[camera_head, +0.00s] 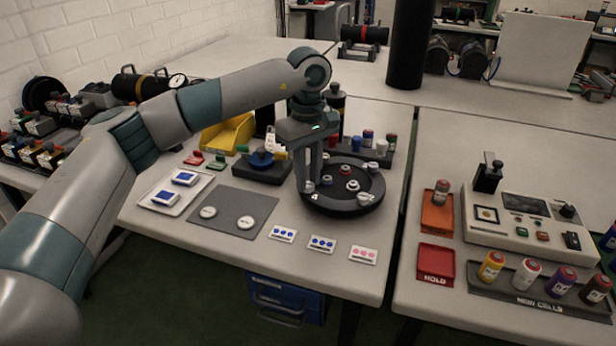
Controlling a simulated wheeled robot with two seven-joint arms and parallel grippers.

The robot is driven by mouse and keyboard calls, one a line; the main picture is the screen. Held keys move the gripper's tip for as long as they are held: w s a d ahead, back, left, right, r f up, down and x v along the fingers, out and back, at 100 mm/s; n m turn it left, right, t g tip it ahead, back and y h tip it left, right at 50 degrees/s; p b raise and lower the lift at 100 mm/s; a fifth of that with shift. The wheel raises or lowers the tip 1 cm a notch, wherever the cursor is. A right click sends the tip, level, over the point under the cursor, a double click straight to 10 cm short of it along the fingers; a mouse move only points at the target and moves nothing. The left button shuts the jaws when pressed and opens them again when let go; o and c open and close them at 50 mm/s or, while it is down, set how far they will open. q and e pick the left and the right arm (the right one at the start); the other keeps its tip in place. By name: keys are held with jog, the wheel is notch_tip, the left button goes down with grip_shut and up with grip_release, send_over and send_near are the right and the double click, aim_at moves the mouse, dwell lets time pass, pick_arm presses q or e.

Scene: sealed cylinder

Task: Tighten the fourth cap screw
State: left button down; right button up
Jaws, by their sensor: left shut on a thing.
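My left gripper (310,186) points straight down at the left side of a round black fixture (330,208) on the near table. Its fingers are shut on a small grey piece, which looks like a cap screw, low at the fixture's edge. The fingers partly hide it, and I cannot tell how deep it sits. Other small grey-and-white screw-like pieces stand on the fixture: one at the back (345,169), one in the middle (352,185) and one at the front right (364,199). My right gripper is not in view.
A grey mat (228,224) with two white discs and a white tray (165,206) with blue-topped pieces lie left. Marked cards (322,243) lie in front. A yellow bin (228,134) and a rack of small bottles (376,158) stand behind. A console (525,225) stands right, across a gap.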

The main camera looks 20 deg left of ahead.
aim_at(308, 184)
pick_arm(q)
jog(key=shift+w+r, duration=0.1)
jog(key=shift+r, duration=0.15)
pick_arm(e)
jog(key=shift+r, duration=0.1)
pick_arm(q)
jog(key=c, duration=1.8)
grip_release()
jog(key=shift+o, duration=1.3)
jog(key=shift+f, duration=0.1)
notch_tip(308, 184, up, 17)
jog(key=shift+r, duration=0.2)
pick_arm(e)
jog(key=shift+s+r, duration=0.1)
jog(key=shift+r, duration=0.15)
